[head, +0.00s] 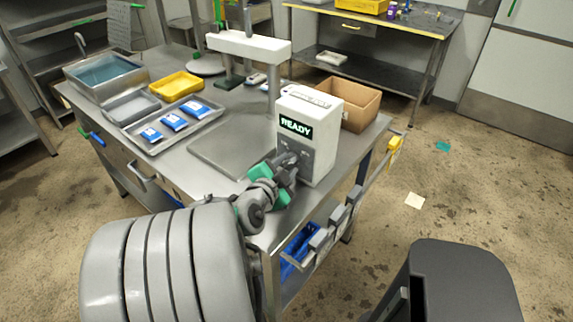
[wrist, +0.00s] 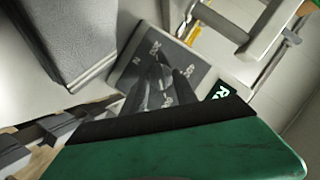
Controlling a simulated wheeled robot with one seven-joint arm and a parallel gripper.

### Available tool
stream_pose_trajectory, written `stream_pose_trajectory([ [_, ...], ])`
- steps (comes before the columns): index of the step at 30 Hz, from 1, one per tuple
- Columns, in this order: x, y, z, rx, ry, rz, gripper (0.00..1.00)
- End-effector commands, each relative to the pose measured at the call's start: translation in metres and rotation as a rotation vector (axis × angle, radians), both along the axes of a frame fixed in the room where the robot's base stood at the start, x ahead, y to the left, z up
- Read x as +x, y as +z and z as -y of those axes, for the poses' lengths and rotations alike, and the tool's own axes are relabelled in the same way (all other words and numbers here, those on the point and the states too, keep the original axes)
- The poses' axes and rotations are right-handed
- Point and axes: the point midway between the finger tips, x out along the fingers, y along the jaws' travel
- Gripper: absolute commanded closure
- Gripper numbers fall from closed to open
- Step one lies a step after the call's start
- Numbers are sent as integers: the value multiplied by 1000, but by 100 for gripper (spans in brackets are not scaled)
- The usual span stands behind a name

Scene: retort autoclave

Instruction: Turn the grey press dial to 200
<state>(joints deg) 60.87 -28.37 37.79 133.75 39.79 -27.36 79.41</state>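The white press box (head: 322,142) stands at the right front of the steel table, with a green READY display (head: 295,126) on its front. In the head view my gripper (head: 290,163) is at the panel below the display and covers most of it. In the wrist view the grey dial panel (wrist: 129,73) carries small white marks that are too blurred to read surely. Dark narrow shapes stand over the panel's middle, where the dial is; I cannot separate the dial from my fingertips or read its setting. Whether my fingers grip the dial is unclear.
A cardboard box (head: 362,98) stands behind the press. A rail with grey clips runs along the table's right side.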

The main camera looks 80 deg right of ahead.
Motion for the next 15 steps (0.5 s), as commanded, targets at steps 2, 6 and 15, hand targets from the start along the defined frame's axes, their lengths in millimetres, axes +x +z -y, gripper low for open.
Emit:
stream_pose_trajectory([
  [2, -1, -1, 4, 0, -1, 0, 65],
  [6, -1, -2, 5, 0, 0, -1, 65],
  [15, 0, -2, 5, 1, 1, 0, 83],
])
